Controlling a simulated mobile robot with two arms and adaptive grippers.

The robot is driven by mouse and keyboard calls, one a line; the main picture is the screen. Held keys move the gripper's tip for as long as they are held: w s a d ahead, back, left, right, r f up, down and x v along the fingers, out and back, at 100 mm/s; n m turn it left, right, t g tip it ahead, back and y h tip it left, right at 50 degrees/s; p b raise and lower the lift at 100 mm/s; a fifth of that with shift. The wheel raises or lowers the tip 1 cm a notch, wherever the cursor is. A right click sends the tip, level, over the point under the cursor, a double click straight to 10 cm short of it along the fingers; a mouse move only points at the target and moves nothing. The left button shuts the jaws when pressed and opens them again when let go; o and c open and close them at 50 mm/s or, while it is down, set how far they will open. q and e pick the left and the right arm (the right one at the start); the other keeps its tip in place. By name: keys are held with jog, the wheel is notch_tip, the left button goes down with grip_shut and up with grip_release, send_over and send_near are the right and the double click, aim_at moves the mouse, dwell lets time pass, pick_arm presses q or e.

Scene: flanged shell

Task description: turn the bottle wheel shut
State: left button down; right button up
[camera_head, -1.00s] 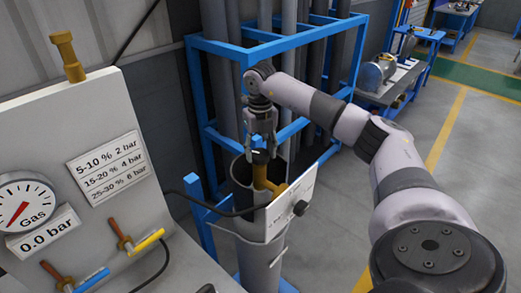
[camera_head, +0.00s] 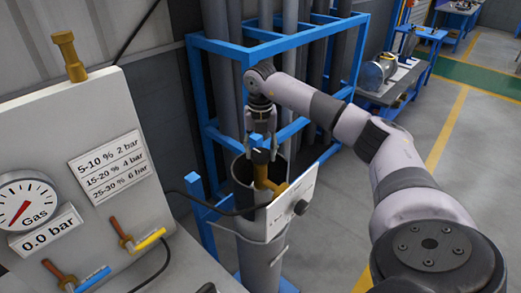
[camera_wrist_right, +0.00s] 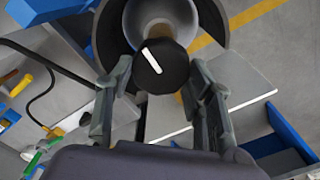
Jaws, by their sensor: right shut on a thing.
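The bottle wheel (camera_head: 260,156) is a small black knob with a white line on top, at the head of the grey bottle (camera_head: 262,250). A brass valve body sits just below it. My right gripper (camera_head: 261,146) points down from above with one finger on each side of the wheel, shut on it. In the right wrist view the wheel (camera_wrist_right: 162,68) sits between the fingertips, and its white line slants. The brass part is mostly hidden under the wheel there. My left gripper is out of view.
A white panel with a black knob (camera_head: 301,207) stands close in front of the bottle. A blue frame (camera_head: 245,48) with dark pipes is behind. The gas gauge (camera_head: 27,212) on the grey console reads near zero, above a 0.0 bar label. Open floor lies to the right.

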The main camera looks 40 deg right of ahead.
aim_at(261, 154)
jog(key=shift+r, duration=0.1)
jog(key=o, duration=1.2)
jog(key=shift+c, duration=0.2)
notch_tip(261, 154, up, 12)
dwell(0.3)
